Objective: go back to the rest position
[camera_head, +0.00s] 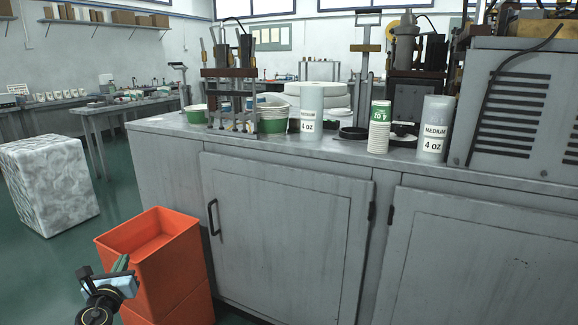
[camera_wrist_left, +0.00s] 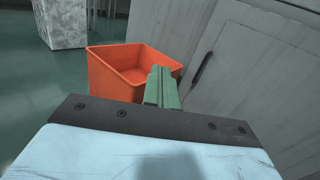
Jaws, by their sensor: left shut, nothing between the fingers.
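My left gripper (camera_head: 121,264) comes in at the lower left of the head view, in front of the orange bin. Its green fingers are together with nothing between them; they also show in the left wrist view (camera_wrist_left: 161,88), pointing toward the bin. My right gripper is in neither view.
The orange bin (camera_head: 187,229) is empty inside as far as I see and stands on the floor beside the grey cabinet (camera_head: 280,225). Labelled cups (camera_head: 312,108) and machines stand on the countertop. A wrapped block (camera_head: 48,185) is at left, with green floor between.

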